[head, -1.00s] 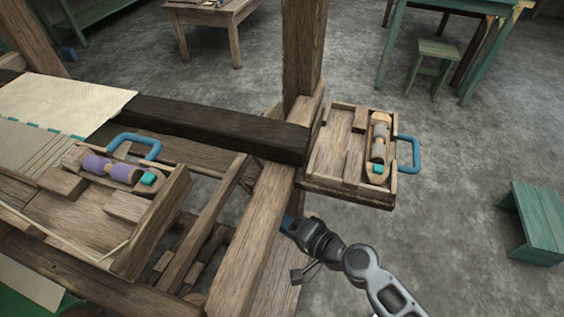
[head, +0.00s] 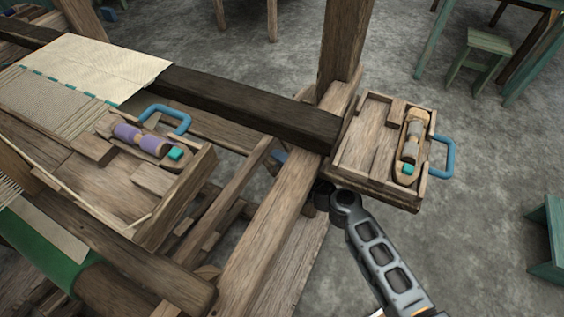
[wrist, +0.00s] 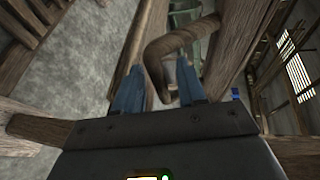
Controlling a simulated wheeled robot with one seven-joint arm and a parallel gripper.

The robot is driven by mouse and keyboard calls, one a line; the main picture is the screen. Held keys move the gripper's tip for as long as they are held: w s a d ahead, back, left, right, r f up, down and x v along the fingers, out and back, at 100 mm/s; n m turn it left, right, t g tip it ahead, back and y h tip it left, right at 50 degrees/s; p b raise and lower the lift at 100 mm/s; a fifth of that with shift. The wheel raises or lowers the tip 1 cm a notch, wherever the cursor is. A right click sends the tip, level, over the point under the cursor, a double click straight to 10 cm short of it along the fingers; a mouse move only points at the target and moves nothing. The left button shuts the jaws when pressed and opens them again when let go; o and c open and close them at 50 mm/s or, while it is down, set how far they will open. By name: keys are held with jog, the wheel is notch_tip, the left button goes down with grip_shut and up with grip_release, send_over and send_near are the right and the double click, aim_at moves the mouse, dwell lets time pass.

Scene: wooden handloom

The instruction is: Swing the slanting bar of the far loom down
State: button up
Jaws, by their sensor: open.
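In the wrist view a bent, smooth brown wooden bar (wrist: 172,50) reaches down between the two blue fingers of my gripper (wrist: 160,75). The fingers are apart, one on each side of its lower end, and I cannot tell whether they touch it. I cannot tell for sure that this is the slanting bar. In the head view my arm goes behind the loom's side beam (head: 275,225), which hides most of the gripper. A small blue patch beyond that beam may be a fingertip.
A wooden tray with a blue handle (head: 449,158) and a shuttle (head: 411,145) sits right of the post (head: 345,45). Another shuttle with purple thread (head: 143,138) lies at left. Thick beams crowd my arm. Grey floor (head: 480,240) is open to the right, near green stools (head: 482,55).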

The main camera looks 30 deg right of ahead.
jog(key=shift+c, duration=0.2)
grip_shut()
dwell(0.5)
